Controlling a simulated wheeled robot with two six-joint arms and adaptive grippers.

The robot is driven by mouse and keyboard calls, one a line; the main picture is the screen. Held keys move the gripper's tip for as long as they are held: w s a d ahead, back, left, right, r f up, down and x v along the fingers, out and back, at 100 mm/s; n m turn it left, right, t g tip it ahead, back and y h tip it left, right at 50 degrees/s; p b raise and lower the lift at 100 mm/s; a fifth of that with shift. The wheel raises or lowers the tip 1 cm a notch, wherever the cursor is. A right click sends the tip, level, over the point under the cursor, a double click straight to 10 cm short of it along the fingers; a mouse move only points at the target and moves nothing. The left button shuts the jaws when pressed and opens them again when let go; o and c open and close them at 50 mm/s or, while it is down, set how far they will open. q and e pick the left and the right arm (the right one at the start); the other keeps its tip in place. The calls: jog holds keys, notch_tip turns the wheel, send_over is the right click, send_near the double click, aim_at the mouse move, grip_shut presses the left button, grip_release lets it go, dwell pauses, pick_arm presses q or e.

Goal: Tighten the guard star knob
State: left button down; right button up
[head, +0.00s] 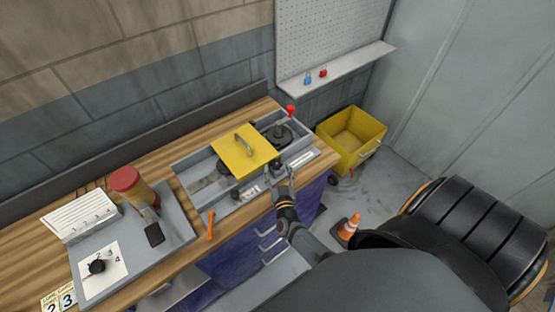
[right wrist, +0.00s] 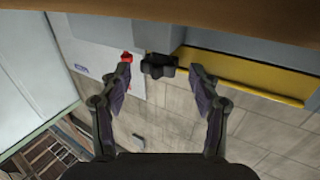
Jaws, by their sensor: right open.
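The yellow guard plate (head: 243,150) with a bar handle lies over a grey fixture on the bench. A dark star knob (head: 277,166) sits at the guard's right front corner. In the right wrist view the black lobed knob (right wrist: 158,66) shows between the fingertips, a little beyond them, with a gap on each side. My right gripper (head: 283,180) is open just in front of the knob. Its two fingers (right wrist: 160,76) are spread and empty in the wrist view. The knob's stem is hidden. My left gripper is not in view.
A red-topped lever (head: 290,110) stands behind the fixture, right of the guard. An orange-handled tool (head: 211,224) lies by the front edge. A yellow bin (head: 362,152) and cone (head: 350,226) stand on the floor.

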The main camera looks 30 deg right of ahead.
jog(key=v, duration=1.1)
jog(key=shift+s, duration=0.2)
jog(key=s+d+f+n+t+y+b, duration=0.1)
jog(key=d+f+n+t+y+b, duration=0.15)
jog(key=d+b, duration=0.85)
jog(key=w+a+n+y+b, duration=0.1)
jog(key=w+y+b, duration=0.1)
jog(key=w, duration=0.1)
jog(key=w+a+r+n+y+b, duration=0.1)
jog(key=w+a+y+b, duration=0.1)
jog(key=w+b, duration=0.1)
jog(key=w+a+r+n+g+y+b, duration=0.1)
jog(key=w+y+b, duration=0.1)
jog(key=w, duration=0.2)
jog(key=shift+w+a+r+n+y+b, duration=0.15)
jog(key=shift+w+a+n+y+b, duration=0.15)
jog(key=shift+w+a+y, duration=0.1)
jog(key=shift+w, duration=0.3)
